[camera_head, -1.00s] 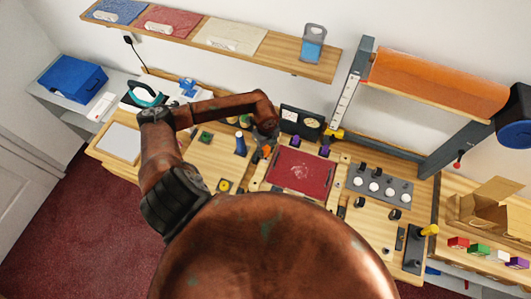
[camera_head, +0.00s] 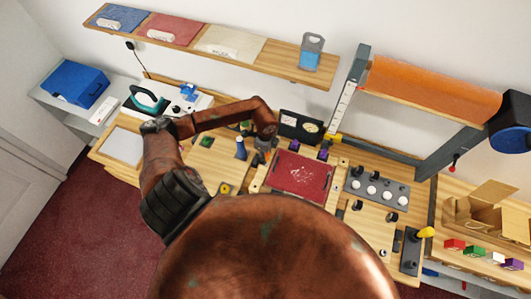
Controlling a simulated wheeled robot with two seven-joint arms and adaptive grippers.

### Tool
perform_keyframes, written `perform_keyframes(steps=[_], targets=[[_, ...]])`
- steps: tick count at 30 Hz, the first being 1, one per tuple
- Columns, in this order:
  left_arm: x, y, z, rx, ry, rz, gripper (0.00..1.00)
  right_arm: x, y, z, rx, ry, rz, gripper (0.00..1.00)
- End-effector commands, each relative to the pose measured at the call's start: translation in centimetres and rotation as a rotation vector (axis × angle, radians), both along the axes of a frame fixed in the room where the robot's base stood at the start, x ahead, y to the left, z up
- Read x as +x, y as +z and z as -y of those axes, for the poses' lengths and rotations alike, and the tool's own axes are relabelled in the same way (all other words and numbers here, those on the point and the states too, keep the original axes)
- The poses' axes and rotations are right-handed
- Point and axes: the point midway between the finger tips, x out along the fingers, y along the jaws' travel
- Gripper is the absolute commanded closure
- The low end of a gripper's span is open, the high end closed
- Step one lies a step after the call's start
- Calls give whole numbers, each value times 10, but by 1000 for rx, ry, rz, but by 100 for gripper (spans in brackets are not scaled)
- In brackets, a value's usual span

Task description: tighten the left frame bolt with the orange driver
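My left gripper (camera_head: 261,152) points down over the workbench, just left of the red panel (camera_head: 302,171), which lies in a pale wooden frame (camera_head: 263,176). My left arm comes in from the left, and its wrist partly hides the gripper. The fingers are small and dark, so I cannot tell whether they are open or shut, or on what. The orange driver cannot be made out clearly; it may be hidden at the gripper. The left frame bolt is too small to tell apart beside the gripper. My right gripper is not in view.
A dark gauge box (camera_head: 300,125) stands behind the panel. A blue cone-shaped item (camera_head: 241,150) stands close left of the gripper. A grey block with white knobs (camera_head: 377,187) and a yellow-handled lever (camera_head: 425,233) are to the right. My copper-coloured body covers the front.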

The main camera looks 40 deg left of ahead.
Motion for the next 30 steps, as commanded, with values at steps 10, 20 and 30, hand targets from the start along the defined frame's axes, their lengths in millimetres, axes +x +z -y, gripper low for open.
perform_keyframes(steps=[10, 20, 30], targets=[[-2, 3, 0, -1, 577, -3, 66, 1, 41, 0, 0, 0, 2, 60], [-2, -1, -2, 1, 799, 0, 66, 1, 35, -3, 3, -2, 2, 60], [-2, 0, -1, 1, 796, 0, 82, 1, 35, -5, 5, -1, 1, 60]])
